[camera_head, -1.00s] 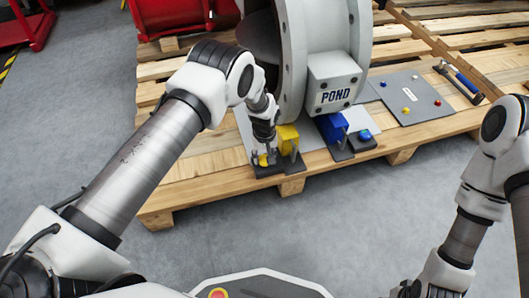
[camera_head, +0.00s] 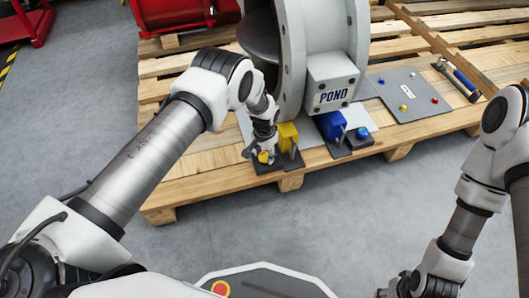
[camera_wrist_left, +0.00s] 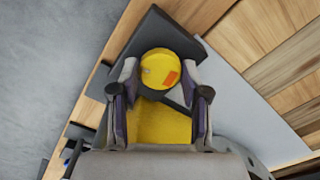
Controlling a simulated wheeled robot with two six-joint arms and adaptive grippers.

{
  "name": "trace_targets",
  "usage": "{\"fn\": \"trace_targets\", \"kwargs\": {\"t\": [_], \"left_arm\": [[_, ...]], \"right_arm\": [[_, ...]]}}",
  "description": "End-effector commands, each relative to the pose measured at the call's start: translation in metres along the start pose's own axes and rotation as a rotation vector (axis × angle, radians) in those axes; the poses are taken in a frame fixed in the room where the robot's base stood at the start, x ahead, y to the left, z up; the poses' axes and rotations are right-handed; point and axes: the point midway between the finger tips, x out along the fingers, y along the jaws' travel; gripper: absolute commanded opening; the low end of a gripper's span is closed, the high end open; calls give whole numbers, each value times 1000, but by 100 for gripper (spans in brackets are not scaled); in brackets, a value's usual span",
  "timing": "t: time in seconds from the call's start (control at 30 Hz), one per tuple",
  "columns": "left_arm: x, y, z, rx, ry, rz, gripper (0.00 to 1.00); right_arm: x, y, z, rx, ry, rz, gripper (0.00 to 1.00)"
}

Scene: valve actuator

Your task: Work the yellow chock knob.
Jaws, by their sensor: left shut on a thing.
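The yellow chock knob (camera_head: 263,157) is a round knob on a dark base plate (camera_head: 268,168) at the pallet's front edge. In the left wrist view the knob (camera_wrist_left: 160,68) shows a round yellow top with an orange-red mark. My left gripper (camera_head: 261,152) comes down on it from above. In the left wrist view its two fingers (camera_wrist_left: 160,78) stand on either side of the knob and are shut on it. A yellow block (camera_head: 288,137) stands just behind and right of the knob. My right gripper (camera_head: 397,289) is partly cut off at the bottom edge.
A blue block (camera_head: 331,125) and blue knob (camera_head: 362,133) stand to the right. The grey flanged valve housing, with a box marked POND (camera_head: 333,96), rises behind. A grey panel (camera_head: 408,105) with small buttons and a tool (camera_head: 458,77) lie further right.

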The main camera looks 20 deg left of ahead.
Motion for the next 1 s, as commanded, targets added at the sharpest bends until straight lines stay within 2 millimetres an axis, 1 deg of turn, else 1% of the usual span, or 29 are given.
{"fn": "trace_targets", "kwargs": {"t": [0.2,0.63,0.67,0.7,0.73,1.0], "left_arm": [[1,0,0,55,-1,0,11],[1,0,0,65,-1,0,11],[1,0,0,65,0,0,49],[1,0,0,65,0,0,63],[1,0,0,64,-1,0,71],[0,0,0,64,0,0,71]], "right_arm": [[-1,0,0,0,0,0,40],[-1,0,0,0,0,0,40],[-1,0,0,0,0,0,40],[-1,0,0,0,0,0,40],[-1,0,0,0,0,0,40],[-2,0,0,0,0,0,40]]}}
